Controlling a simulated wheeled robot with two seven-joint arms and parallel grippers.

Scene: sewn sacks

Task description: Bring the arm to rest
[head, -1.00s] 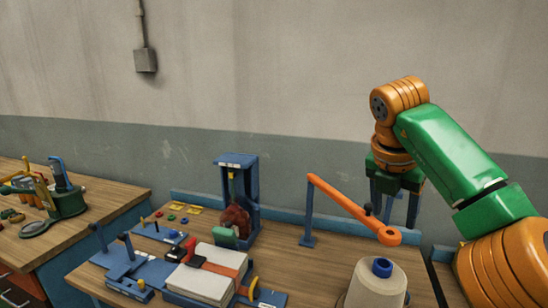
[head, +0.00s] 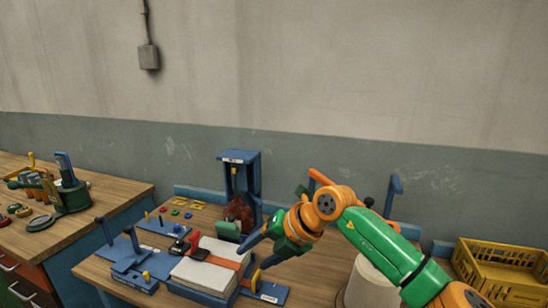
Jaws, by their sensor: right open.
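My right arm reaches in from the lower right, and its orange wrist bends down to the left. My right gripper (head: 254,256) has two blue fingers, parted and open, pointing down and left. It appears just over or beside the right end of the white sack (head: 205,274), near its orange band. I cannot tell whether the fingers touch it. The sack lies on a blue fixture (head: 268,292) on the wooden workbench (head: 103,269). My left gripper is out of view.
A blue stand (head: 254,170) holding a dark red item rises behind the sack. My arm partly hides an orange lever (head: 318,176) and a whitish cone (head: 370,288). A yellow crate (head: 500,268) is at right. Another bench (head: 95,200) with tools stands at left.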

